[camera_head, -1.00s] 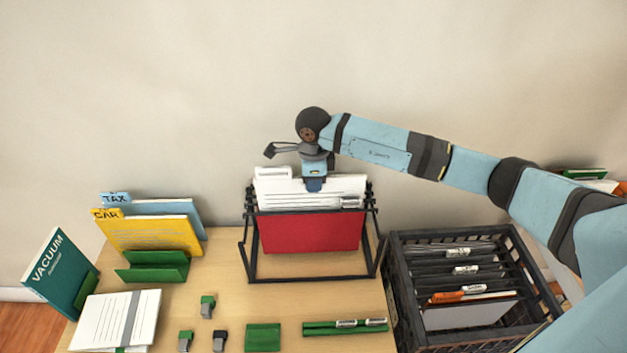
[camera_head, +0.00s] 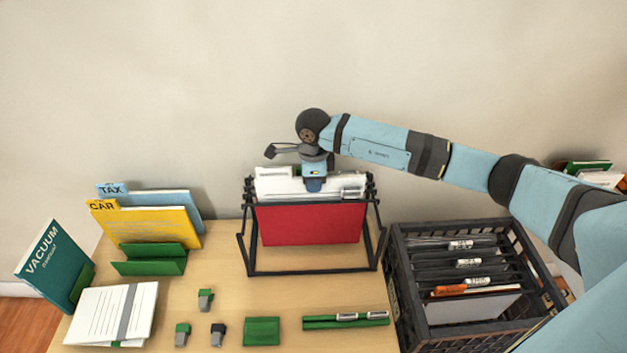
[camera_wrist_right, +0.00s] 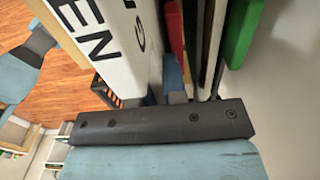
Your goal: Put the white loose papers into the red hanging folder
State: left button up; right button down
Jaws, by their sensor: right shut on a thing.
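The red hanging folder (camera_head: 310,224) hangs in a black wire frame in the middle of the table. The white loose papers (camera_head: 273,184) stand upright at its top, with their lower part hidden behind the red front. My right gripper (camera_head: 314,186) is shut on the papers' top edge from above. In the right wrist view, the gripper fingers (camera_wrist_right: 172,80) are beside a white sheet with large black letters (camera_wrist_right: 112,42), and a red strip of the folder (camera_wrist_right: 175,32) shows close by. My left gripper is not in view.
A black crate of files (camera_head: 470,330) stands right of the frame. Yellow and blue folders (camera_head: 150,228) stand in a green holder at left, near a teal VACUUM book (camera_head: 52,262). A notepad (camera_head: 105,312), small clips and a green pad (camera_head: 262,331) lie in front.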

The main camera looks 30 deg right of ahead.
jog(key=shift+f, duration=0.1)
jog(key=shift+r, duration=0.55)
jog(key=shift+f, duration=0.15)
dwell(0.4)
jog(key=shift+f, duration=0.45)
